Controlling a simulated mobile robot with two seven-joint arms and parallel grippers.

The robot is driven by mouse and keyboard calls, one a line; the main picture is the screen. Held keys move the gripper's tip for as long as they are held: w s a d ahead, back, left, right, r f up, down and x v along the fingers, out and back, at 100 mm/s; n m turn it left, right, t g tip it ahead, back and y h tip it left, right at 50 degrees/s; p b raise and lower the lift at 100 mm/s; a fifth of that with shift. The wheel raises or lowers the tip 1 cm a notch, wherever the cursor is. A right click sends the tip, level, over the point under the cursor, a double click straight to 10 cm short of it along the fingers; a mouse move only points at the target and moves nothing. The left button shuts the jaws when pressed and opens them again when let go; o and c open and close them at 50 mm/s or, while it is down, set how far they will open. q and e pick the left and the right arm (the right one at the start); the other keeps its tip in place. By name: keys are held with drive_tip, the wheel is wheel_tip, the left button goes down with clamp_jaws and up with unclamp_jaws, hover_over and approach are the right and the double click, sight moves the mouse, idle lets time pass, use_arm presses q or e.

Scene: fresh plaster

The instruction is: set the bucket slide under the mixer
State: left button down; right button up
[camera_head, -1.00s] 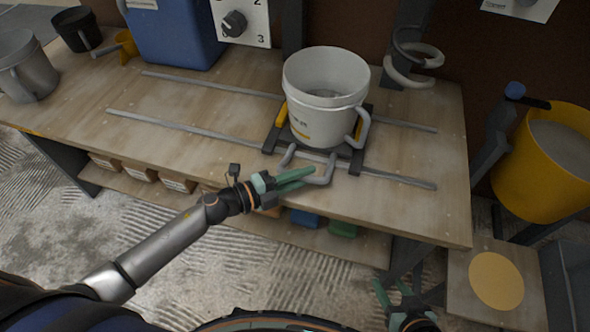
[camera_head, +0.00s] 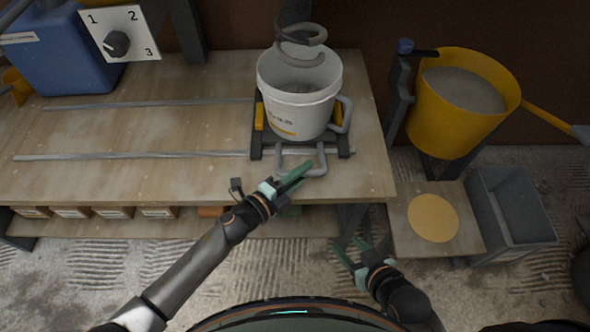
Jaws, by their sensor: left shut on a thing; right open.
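The bucket slide (camera_head: 256,140) is a dark frame with yellow side pieces, near the right end of two metal rails on the bench. A white bucket (camera_head: 292,110) with a grey side handle stands upright on it. The mixer's grey spiral (camera_head: 303,32) hangs above, overlapping the bucket's back rim in the head view; its exact height over the bucket is hard to tell. My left gripper (camera_head: 297,174) is shut on the slide's grey front handle (camera_head: 322,160). My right gripper (camera_head: 351,250) is open and empty, low in front of the bench's right end.
A dial panel (camera_head: 119,33) marked 1 to 3 and a blue container (camera_head: 62,55) stand at back left. Right of the bench are a yellow tub (camera_head: 440,115), a low board with a yellow disc (camera_head: 433,218) and a grey bin (camera_head: 512,222).

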use_arm(q)
drive_tip(key=shift+d+r, duration=0.1)
drive_tip(key=shift+d, duration=0.2)
drive_tip(key=c, duration=0.8)
unclamp_jaws()
drive_tip(key=shift+o, duration=0.2)
drive_tip(key=shift+s+a, duration=0.15)
drive_tip(key=shift+a, duration=0.1)
drive_tip(key=p+v, duration=0.1)
drive_tip(key=v, duration=1.1)
